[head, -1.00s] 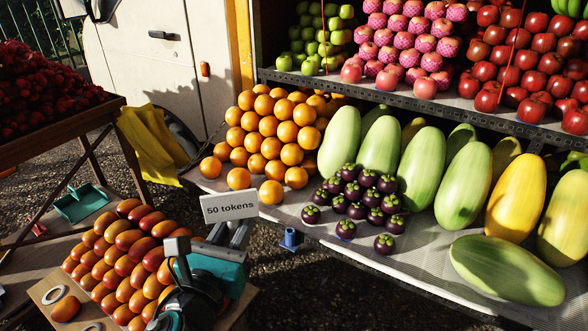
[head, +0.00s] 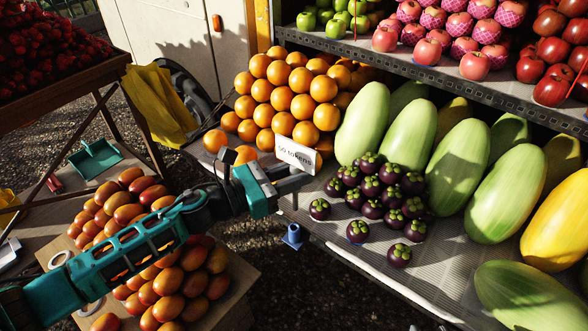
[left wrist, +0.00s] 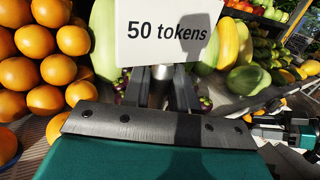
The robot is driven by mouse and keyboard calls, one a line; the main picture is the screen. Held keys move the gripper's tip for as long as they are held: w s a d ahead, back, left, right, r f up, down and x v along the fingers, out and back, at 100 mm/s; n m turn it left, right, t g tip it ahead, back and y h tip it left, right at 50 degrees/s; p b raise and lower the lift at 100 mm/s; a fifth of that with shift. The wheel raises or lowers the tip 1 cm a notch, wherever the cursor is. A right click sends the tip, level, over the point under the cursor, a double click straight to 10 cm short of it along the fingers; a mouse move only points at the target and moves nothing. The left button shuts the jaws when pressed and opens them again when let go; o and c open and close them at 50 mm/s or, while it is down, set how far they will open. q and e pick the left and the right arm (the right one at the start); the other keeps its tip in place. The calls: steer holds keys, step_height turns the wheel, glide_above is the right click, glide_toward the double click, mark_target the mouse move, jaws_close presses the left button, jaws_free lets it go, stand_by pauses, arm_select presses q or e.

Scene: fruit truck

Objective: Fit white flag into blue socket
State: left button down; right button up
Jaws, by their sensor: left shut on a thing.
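The white flag (head: 296,155), lettered "50 tokens", stands tilted in my left gripper (head: 298,184). The gripper is shut on its lower part, in front of the oranges. In the left wrist view the flag (left wrist: 165,30) rises beyond the gripper (left wrist: 160,88), above a grey stem between the fingers. The blue socket (head: 293,237) sits at the front edge of the display shelf, below and apart from the flag; its opening faces up.
Oranges (head: 300,85) are piled behind the flag. Mangosteens (head: 370,187) and long green melons (head: 405,138) lie right of the socket on the shelf (head: 345,250). Mangoes (head: 175,285) fill a stand below my left arm. Dark ground lies open below the socket.

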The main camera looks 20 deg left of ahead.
mark_target(294, 194)
arm_select(q)
steer(key=shift+a+g, duration=0.1)
steer(key=shift+g, duration=0.2)
arm_select(e)
steer(key=shift+s, duration=0.1)
steer(key=shift+f, duration=0.1)
arm_select(q)
step_height(294, 194, down, 2)
steer(key=shift+f+b, duration=0.1)
steer(key=shift+b, duration=1.05)
steer(key=shift+f+b, duration=1.85)
arm_select(e)
steer(key=a+f, duration=0.1)
steer(key=w+f, duration=0.1)
steer(key=f, duration=0.1)
steer(key=shift+w+a+f+y, duration=0.1)
steer(key=shift+w+a+y, duration=0.05)
steer(key=shift+a+y, duration=0.25)
steer(key=shift+f, duration=0.25)
